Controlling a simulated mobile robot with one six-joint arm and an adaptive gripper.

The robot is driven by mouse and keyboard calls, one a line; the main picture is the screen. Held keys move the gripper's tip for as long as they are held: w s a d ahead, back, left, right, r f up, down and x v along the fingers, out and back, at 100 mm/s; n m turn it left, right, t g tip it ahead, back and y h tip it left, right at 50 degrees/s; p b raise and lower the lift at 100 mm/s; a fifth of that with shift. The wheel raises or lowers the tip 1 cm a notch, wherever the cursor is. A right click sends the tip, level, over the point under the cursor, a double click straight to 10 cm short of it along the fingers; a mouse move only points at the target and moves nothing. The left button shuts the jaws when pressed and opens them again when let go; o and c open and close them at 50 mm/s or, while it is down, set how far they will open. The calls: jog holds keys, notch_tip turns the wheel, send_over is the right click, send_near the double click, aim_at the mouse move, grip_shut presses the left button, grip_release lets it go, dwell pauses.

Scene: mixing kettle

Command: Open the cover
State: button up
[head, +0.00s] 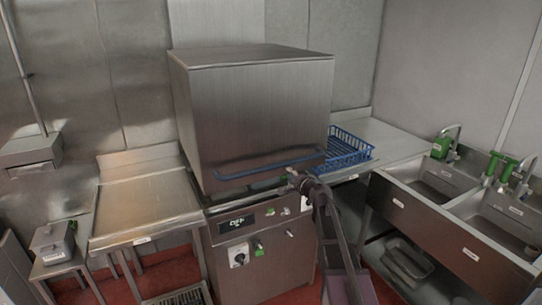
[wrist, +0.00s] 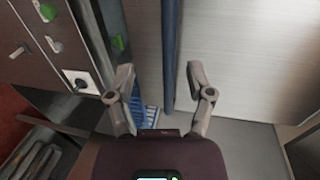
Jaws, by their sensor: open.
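The cover is a large steel box-shaped hood (head: 255,115) over the machine's base, with its lower edge close to the base. A blue bar handle (head: 268,163) runs along the lower front of the cover. My gripper (head: 297,180) is at the right end of this handle, just below it. In the wrist view my gripper (wrist: 160,80) is open, with one finger on each side of the handle (wrist: 171,45) in the picture. I see no finger touching it, and I cannot tell the depth between them.
The control panel (head: 258,228) with knobs lies below the cover. A blue rack (head: 345,148) sits on the right counter (head: 385,140). A double sink (head: 450,205) stands to the right, and a steel table (head: 147,210) to the left. Open room shows above the cover.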

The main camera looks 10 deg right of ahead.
jog(key=s+a+f+n+g, duration=0.4)
jog(key=s+f+n, duration=0.1)
jog(key=s, duration=0.3)
jog(key=s+a+f+n+g, duration=0.4)
jog(key=s, duration=0.4)
jog(key=s+d+f+n+g+h, duration=0.2)
jog(key=s+g, duration=0.1)
jog(key=s, duration=0.6)
jog(key=s+d+f+n+g+h, duration=0.2)
jog(key=s+f+n+g+h, duration=0.1)
jog(key=s, duration=0.6)
jog(key=shift+f+g, duration=0.35)
jog(key=shift+g, duration=0.05)
jog(key=shift+s, duration=0.1)
